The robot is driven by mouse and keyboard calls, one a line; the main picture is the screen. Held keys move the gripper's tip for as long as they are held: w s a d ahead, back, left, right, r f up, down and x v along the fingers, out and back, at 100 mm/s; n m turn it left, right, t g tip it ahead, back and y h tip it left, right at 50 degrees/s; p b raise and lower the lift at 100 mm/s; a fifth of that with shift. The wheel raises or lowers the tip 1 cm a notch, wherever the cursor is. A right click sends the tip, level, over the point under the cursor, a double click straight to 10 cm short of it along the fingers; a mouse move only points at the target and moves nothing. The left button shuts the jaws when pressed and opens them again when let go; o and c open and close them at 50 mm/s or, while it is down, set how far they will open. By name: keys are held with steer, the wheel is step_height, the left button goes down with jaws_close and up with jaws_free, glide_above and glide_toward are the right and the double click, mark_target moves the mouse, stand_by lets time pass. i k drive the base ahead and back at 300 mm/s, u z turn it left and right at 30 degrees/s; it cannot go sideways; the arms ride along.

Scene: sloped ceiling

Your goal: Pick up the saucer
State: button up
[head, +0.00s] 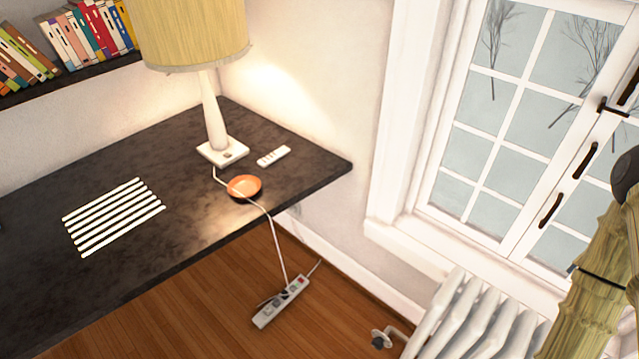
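A small round orange saucer (246,184) lies on the dark desk (110,265), close to the desk's front edge and just in front of the lamp base. A thin white cord (268,217) runs from the lamp past the saucer's left and front side and down over the desk edge. I cannot tell whether it touches the saucer. The saucer looks empty. My gripper is not in view.
A lamp (212,110) stands behind the saucer, with a white remote (273,156) to its right. A white slatted mat (113,216) lies left. Below are a power strip (281,301) and a white radiator (480,320). A bookshelf (70,75) hangs upper left.

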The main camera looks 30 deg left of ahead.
mark_target(248, 186)
steer(key=z, duration=0.6)
steer(key=i, duration=1.05)
steer(key=u, duration=3.1)
